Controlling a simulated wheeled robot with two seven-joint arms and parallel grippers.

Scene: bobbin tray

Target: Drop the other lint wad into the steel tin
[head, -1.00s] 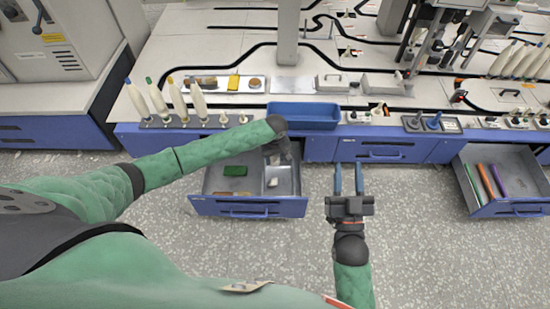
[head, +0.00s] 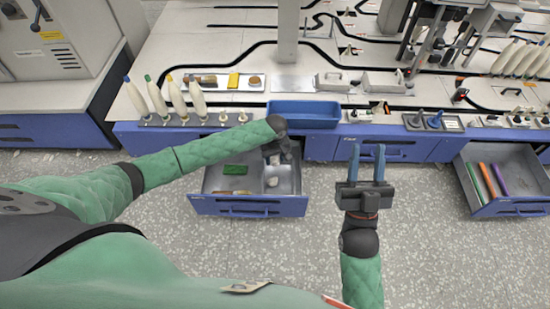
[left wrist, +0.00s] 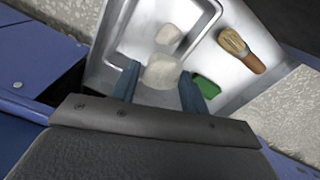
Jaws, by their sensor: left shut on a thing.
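My left gripper (head: 276,157) is over the right part of the open drawer, pointing down. In the left wrist view its fingers (left wrist: 158,85) are shut on a pale lint wad (left wrist: 162,72). A second pale lint wad (left wrist: 168,34) lies in the steel tin (left wrist: 135,42), just beyond the held one. The tin (head: 286,184) sits in the right side of the drawer, and the lying wad (head: 272,182) also shows in the head view. The held wad appears above the tin; its height is hard to tell. My right gripper (head: 367,166) is open and empty, right of the drawer.
The drawer (head: 249,207) also holds a green item (head: 236,170) and a wooden-handled brush (left wrist: 241,50), left of the tin. A blue bin (head: 303,114) stands on the bench edge behind. Another open drawer (head: 505,180) is at the far right.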

